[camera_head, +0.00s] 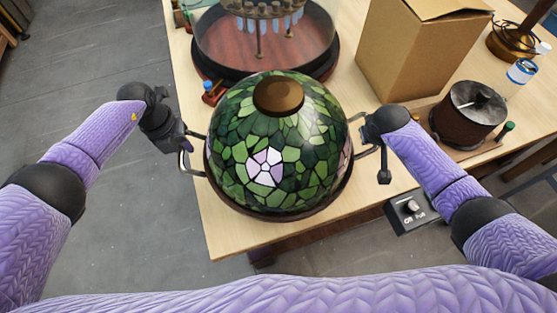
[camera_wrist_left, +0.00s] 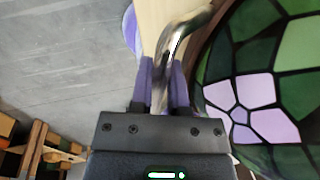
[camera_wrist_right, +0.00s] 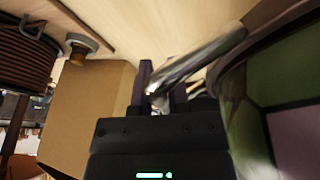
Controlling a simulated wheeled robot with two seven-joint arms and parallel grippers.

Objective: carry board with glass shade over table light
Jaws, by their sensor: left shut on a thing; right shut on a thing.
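The green stained-glass shade (camera_head: 310,150) with a brown cap and a pale flower pattern sits on a dark round board (camera_head: 285,214), of which only the rim shows. The board has a metal handle at each side. My left gripper (camera_head: 187,146) is shut on the left handle, which shows between its fingers in the left wrist view (camera_wrist_left: 172,60). My right gripper (camera_head: 364,140) is shut on the right handle, also seen in the right wrist view (camera_wrist_right: 195,65). The shade is upright over the table's front part. The table light cannot be made out.
A glass dome on a dark round base (camera_head: 210,62) stands behind the shade on the wooden table (camera_head: 235,235). A cardboard box (camera_head: 415,50), a dark drum (camera_head: 468,115) and a brass lamp base (camera_head: 512,40) stand at right.

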